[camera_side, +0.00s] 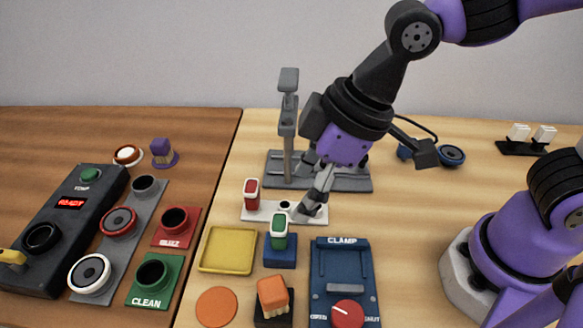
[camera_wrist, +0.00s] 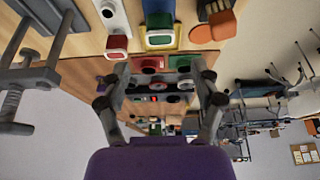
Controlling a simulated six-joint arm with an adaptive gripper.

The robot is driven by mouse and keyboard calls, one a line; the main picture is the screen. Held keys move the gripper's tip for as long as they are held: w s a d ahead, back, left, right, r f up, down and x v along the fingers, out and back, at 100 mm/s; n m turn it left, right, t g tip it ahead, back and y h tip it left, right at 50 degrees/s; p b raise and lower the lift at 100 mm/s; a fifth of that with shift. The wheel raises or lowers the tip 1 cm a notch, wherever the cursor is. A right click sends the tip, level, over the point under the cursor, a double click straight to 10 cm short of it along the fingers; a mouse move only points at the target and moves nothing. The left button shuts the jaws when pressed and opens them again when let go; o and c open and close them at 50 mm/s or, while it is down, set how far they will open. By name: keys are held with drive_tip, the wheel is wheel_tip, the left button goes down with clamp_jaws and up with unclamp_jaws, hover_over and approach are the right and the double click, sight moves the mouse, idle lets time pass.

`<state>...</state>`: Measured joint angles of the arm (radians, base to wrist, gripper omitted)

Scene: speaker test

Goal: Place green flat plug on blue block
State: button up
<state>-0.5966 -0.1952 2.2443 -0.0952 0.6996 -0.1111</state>
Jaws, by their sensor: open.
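The green flat plug (camera_side: 279,231) stands upright with a pale top and appears to rest on the blue block (camera_side: 281,257). In the wrist view the green plug (camera_wrist: 159,39) shows above and between the fingers, with the blue block (camera_wrist: 157,7) behind it. My gripper (camera_side: 311,207) is open and empty, to the right of and above the plug, over the right end of the white holder (camera_side: 255,213). The fingers are apart from the plug and spread wide in the wrist view (camera_wrist: 160,74).
A red plug (camera_side: 251,190) stands at the holder's left end. A grey stand (camera_side: 288,130) rises behind.

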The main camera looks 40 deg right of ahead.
drive_tip(key=s+d+r+m+t+h, duration=0.1)
drive_tip(key=d+m, duration=0.3)
drive_tip(key=d, duration=0.5)
drive_tip(key=s+d+r+m+t+h, duration=0.1)
drive_tip(key=d+r+m+h, duration=0.1)
drive_tip(key=d+m, duration=0.3)
drive_tip(key=d, duration=0.3)
drive_tip(key=shift+s+d+r, duration=0.2)
drive_tip(key=shift+d+r, duration=0.05)
drive_tip(key=shift+d, duration=0.15)
